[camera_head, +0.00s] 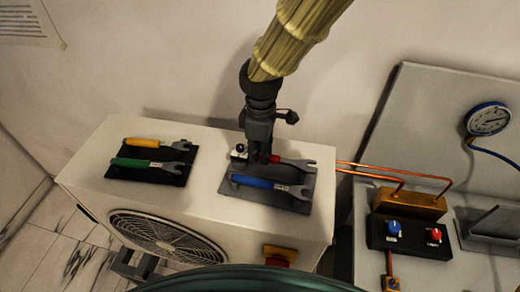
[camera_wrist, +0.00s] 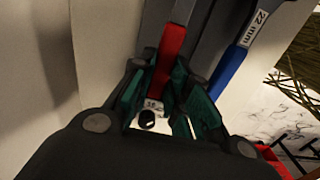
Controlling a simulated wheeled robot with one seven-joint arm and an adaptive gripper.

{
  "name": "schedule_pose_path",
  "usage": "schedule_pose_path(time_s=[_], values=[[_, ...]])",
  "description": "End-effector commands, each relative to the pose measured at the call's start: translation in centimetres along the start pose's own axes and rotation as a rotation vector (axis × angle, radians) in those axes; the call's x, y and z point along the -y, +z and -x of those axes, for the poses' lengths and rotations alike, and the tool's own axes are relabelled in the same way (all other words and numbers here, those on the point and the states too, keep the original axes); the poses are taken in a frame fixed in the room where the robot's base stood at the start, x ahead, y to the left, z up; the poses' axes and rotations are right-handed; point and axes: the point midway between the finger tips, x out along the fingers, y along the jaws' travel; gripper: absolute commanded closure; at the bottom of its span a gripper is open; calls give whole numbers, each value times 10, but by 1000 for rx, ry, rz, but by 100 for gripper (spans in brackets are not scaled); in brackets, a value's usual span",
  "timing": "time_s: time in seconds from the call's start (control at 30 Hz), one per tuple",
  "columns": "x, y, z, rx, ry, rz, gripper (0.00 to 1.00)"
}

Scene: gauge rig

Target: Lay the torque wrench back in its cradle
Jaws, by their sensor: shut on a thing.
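My gripper (camera_head: 262,152) points down over the right grey holder on the white unit. It is shut on the red-handled wrench (camera_head: 274,159), whose grey open jaw (camera_head: 305,165) points right. In the wrist view the red handle (camera_wrist: 170,55) runs between the fingers (camera_wrist: 165,110). A white label and a dark round end show there, the label only partly readable. The blue-handled wrench (camera_head: 265,184) lies beside it on the holder (camera_head: 255,196); its label reads 22 mm in the wrist view (camera_wrist: 250,30). I cannot tell whether the red wrench touches the holder.
A dark holder (camera_head: 118,172) at left bears a yellow-handled wrench (camera_head: 145,142) and a green-handled one (camera_head: 135,162). At right are copper pipes (camera_head: 385,172), a brass block (camera_head: 410,205), blue and red knobs (camera_head: 393,227), a gauge (camera_head: 488,119) and a grey stand (camera_head: 495,225).

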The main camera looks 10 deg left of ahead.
Motion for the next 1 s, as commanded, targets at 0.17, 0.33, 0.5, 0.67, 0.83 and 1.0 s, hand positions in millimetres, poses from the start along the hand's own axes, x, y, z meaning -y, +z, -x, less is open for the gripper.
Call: schedule_pose_path(time_s=[0.17,0.33,0.5,0.67,0.83,1.0], values=[[0,0,-3,0,0,0,100],[0,0,-5,0,0,0,100],[0,0,-8,0,0,0,100],[0,0,-10,0,0,0,100],[0,0,-12,0,0,0,79],[0,0,-12,0,0,0,57]])
